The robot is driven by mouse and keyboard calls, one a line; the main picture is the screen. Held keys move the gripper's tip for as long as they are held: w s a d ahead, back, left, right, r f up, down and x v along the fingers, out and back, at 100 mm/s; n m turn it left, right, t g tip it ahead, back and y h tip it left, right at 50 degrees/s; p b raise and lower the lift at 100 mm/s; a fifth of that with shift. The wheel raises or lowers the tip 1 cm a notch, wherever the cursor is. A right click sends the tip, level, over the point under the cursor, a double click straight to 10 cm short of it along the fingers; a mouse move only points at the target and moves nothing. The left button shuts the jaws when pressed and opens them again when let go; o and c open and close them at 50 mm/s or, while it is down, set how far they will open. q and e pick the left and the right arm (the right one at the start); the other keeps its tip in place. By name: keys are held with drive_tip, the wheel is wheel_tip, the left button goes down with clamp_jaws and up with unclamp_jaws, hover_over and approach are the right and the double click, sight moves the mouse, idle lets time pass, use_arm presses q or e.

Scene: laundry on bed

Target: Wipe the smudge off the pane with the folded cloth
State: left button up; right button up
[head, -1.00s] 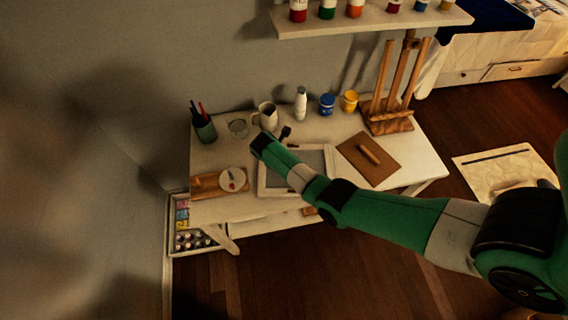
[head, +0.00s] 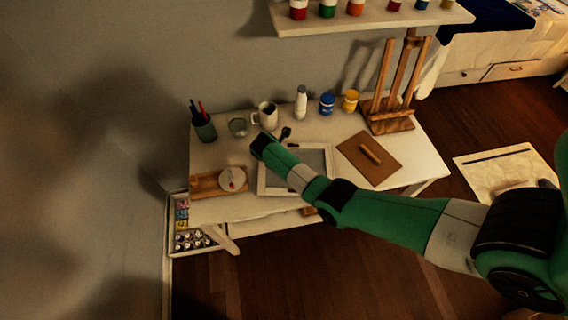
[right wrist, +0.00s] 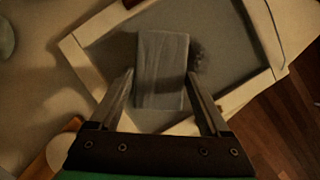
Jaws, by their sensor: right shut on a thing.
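The pane (head: 316,160) is a grey sheet in a pale frame, lying on the white table; my right arm covers part of it. In the right wrist view the pane (right wrist: 225,35) fills the upper part. The folded cloth (right wrist: 162,65) is a grey block between the fingers of my right gripper (right wrist: 160,76), which is shut on it. The cloth is over the pane; I cannot tell whether it touches. The smudge (right wrist: 201,57) is a dark patch just right of the cloth. The cloth and smudge cannot be made out in the head view. My left gripper is out of view.
A mug (head: 266,115), a glass (head: 238,127), a pen cup (head: 204,129), a white bottle (head: 301,103) and paint jars (head: 327,104) line the table's back. An easel (head: 390,115) and brown board (head: 360,165) are right; a wooden tray (head: 205,187) is left.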

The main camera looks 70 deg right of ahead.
drive_tip(key=shift+f+b, duration=0.4)
drive_tip(key=shift+f, duration=0.15)
